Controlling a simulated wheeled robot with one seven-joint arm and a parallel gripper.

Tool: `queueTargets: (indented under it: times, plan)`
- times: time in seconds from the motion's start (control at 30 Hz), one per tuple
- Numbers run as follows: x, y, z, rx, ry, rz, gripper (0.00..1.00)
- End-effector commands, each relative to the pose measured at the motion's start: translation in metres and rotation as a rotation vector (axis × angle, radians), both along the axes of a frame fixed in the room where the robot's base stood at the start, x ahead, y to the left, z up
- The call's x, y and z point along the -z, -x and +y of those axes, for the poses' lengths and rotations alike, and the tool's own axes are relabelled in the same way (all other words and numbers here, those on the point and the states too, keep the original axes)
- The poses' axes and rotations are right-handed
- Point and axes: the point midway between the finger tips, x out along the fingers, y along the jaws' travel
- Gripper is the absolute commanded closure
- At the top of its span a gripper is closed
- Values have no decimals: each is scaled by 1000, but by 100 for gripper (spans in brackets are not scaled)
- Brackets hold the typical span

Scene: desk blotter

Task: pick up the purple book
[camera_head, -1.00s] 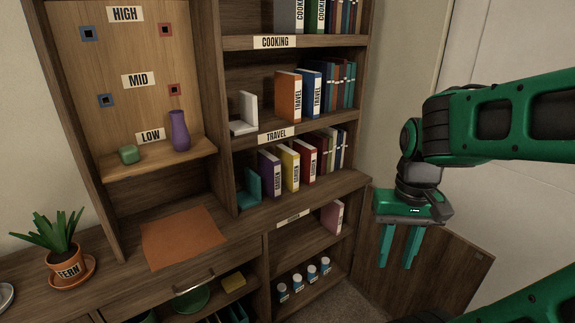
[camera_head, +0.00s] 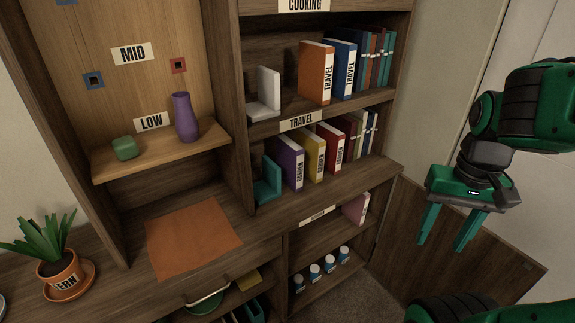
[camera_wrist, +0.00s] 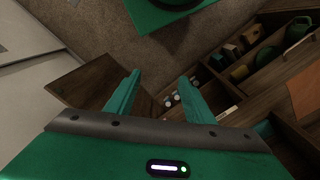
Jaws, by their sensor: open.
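The purple book (camera_head: 287,163) stands upright on the shelf below the TRAVEL label, its spine facing out with a GARDEN label. A teal bookend (camera_head: 267,181) is at its left and a yellow book (camera_head: 311,156) is at its right. My gripper (camera_head: 447,246) is open and empty, pointing down, well to the right of the shelves and apart from the book. In the wrist view my gripper's two fingers (camera_wrist: 158,93) are spread with nothing between them. The purple book cannot be made out in the wrist view.
A red book (camera_head: 332,144) and several thinner books continue the row. An orange book (camera_head: 316,72) and a white bookend (camera_head: 265,95) stand one shelf above. Bottles (camera_head: 315,270) and a pink book (camera_head: 356,208) are below. An open wooden door (camera_head: 450,250) stands behind my gripper.

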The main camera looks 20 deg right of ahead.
Motion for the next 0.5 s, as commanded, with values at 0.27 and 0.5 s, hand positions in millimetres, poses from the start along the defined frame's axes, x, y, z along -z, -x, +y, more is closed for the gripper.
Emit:
queueTargets:
  times: [0.27,0.5]
  plan:
    - [34,-96,4,181,-7,-159,52]
    - [73,-206,52,481,-227,-354,52]
